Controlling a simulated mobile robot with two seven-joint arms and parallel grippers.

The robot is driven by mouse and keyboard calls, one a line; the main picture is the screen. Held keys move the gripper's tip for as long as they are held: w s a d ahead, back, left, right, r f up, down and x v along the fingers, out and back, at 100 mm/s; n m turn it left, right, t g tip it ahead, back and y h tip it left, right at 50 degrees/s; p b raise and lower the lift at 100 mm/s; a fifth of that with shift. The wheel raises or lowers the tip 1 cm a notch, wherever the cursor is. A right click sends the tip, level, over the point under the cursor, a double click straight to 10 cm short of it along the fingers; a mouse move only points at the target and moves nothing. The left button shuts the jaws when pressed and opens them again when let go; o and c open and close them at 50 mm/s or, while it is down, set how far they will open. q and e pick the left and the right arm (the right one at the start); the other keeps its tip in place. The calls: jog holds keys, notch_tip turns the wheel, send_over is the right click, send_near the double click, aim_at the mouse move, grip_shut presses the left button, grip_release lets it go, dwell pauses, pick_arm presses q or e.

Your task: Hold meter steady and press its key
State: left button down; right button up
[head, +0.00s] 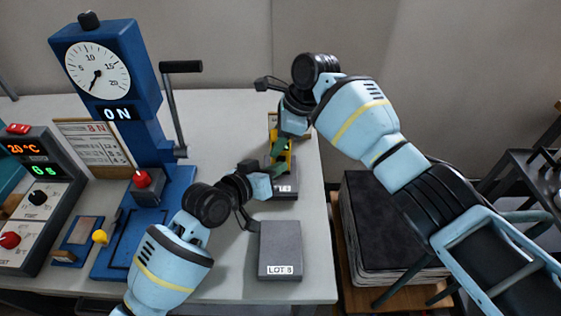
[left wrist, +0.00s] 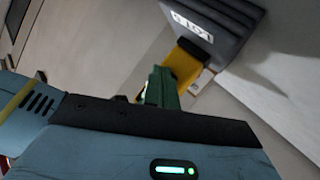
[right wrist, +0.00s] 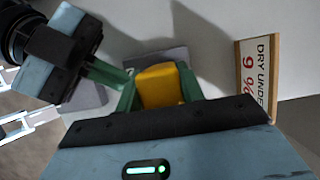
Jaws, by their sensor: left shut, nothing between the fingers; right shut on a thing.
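The yellow meter (right wrist: 160,86) is clamped between the two green fingers of my right gripper (right wrist: 158,92). In the head view, only a little yellow shows beneath my right gripper (head: 289,146), and its display and key are hidden. In the left wrist view the meter (left wrist: 187,66) stands against or just above a grey block with a LOT label (left wrist: 222,22). My left gripper (head: 275,169) is shut and empty, its green fingertips close beside the meter. They also show in the left wrist view (left wrist: 163,88); I cannot tell whether they touch it.
A second grey block marked LOT 8 (head: 280,245) lies nearer the table's front edge. A blue dial press (head: 110,75) reading ON, with a side lever, and a control box (head: 35,190) stand left. A DRY UNDER 9 % card (right wrist: 258,75) stands behind. Dark stacked sheets (head: 385,225) are right.

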pick_arm(q)
jog(key=shift+s, duration=0.1)
dwell(0.4)
jog(key=shift+s, duration=0.8)
jog(key=shift+s, duration=2.55)
pick_arm(e)
jog(key=o, duration=1.2)
